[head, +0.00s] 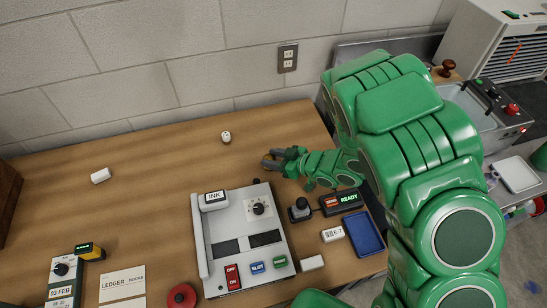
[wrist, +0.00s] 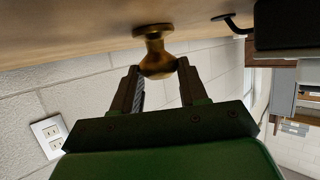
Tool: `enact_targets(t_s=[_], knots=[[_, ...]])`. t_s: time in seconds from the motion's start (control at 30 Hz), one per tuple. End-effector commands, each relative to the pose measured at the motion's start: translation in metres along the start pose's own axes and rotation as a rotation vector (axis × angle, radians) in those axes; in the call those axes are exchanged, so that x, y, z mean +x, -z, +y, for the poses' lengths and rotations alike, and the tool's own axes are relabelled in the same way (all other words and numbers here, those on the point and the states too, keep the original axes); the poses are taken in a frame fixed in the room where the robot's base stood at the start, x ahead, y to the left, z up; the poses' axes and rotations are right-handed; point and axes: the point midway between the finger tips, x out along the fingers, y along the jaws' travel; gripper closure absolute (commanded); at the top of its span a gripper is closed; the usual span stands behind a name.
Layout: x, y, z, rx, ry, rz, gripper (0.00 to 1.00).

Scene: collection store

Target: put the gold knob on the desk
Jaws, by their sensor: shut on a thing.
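The gold knob (wrist: 155,52) is between the two fingertips of my gripper (wrist: 158,68) in the wrist view, its round end held and its flared base toward the wooden desk top. The base looks at or very close to the surface; I cannot tell whether it touches. In the head view my gripper (head: 268,160) is low over the back right part of the desk (head: 150,150). The knob is too small there to make out clearly.
A grey device (head: 225,250) with a dial and coloured buttons stands in front of my gripper. A small white piece (head: 226,137) is behind it to the left. A joystick (head: 299,208) and blue tray (head: 363,233) stand front right. Bare desk lies to the left.

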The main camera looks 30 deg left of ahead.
Motion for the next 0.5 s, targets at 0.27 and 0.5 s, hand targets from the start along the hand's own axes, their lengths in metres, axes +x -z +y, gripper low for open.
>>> enact_targets(t_s=[0.27,0.5], knots=[[0.0004,-0.0007,0.0001,0.0,0.0,0.0,0.32],[0.0002,-0.0002,0.0,0.0,0.0,0.0,0.32]])
